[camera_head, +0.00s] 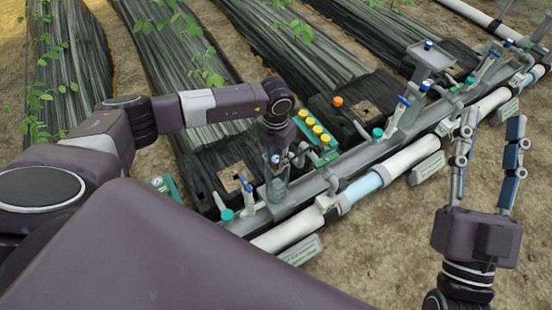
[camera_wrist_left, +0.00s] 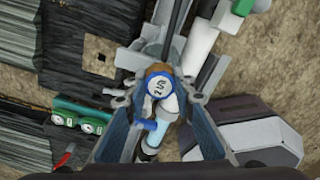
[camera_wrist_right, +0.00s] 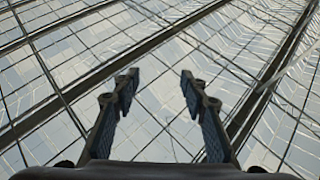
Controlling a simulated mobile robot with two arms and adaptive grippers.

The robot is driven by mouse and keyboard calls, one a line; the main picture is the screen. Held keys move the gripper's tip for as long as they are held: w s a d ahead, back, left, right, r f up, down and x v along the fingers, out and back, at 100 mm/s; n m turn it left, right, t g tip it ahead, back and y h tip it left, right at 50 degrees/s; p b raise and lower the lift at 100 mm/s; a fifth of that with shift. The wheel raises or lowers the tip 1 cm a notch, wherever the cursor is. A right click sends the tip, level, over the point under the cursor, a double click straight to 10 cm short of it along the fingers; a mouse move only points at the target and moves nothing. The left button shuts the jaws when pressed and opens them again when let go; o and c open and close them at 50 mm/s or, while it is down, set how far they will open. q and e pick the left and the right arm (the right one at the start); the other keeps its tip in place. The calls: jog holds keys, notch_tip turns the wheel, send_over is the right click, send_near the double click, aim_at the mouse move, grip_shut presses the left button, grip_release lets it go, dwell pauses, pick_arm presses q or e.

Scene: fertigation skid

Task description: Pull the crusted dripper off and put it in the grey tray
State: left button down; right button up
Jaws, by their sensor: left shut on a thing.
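My left gripper (camera_head: 276,172) points down over the skid's grey rail. In the left wrist view its fingers (camera_wrist_left: 161,98) are shut on a dripper with a blue-rimmed white cap (camera_wrist_left: 160,86) bearing dark print. Brown crust (camera_wrist_left: 158,69) shows at the cap's far edge. Whether the dripper is still seated is hidden by the gripper. A flat grey tray (camera_head: 436,57) stands at the far right end, with a blue-topped piece at it. My right gripper (camera_head: 491,120) is open and empty, raised at the right; the right wrist view shows its spread fingers (camera_wrist_right: 158,85) against the glass roof.
A green block with yellow caps (camera_head: 318,131) stands just right of my left gripper. Blue-handled valves (camera_head: 402,106) rise along the rail. A white pipe (camera_head: 405,158) runs along the front. An orange cap (camera_head: 338,101) sits behind. Bare soil in front is free.

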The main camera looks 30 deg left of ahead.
aim_at(276, 159)
pick_arm(q)
jog(key=shift+r, duration=0.3)
jog(key=shift+r+p, duration=0.2)
jog(key=shift+p, duration=0.2)
jog(key=shift+r+p, duration=0.45)
jog(key=shift+r, duration=0.3)
pick_arm(e)
jog(key=w+f+g+h, duration=0.2)
jog(key=f+g, duration=0.3)
jog(key=f, duration=0.6)
jog(key=shift+w+d+g, duration=0.35)
jog(key=shift+w+g, duration=0.05)
jog(key=shift+w, duration=0.15)
pick_arm(q)
jog(key=shift+p, duration=0.3)
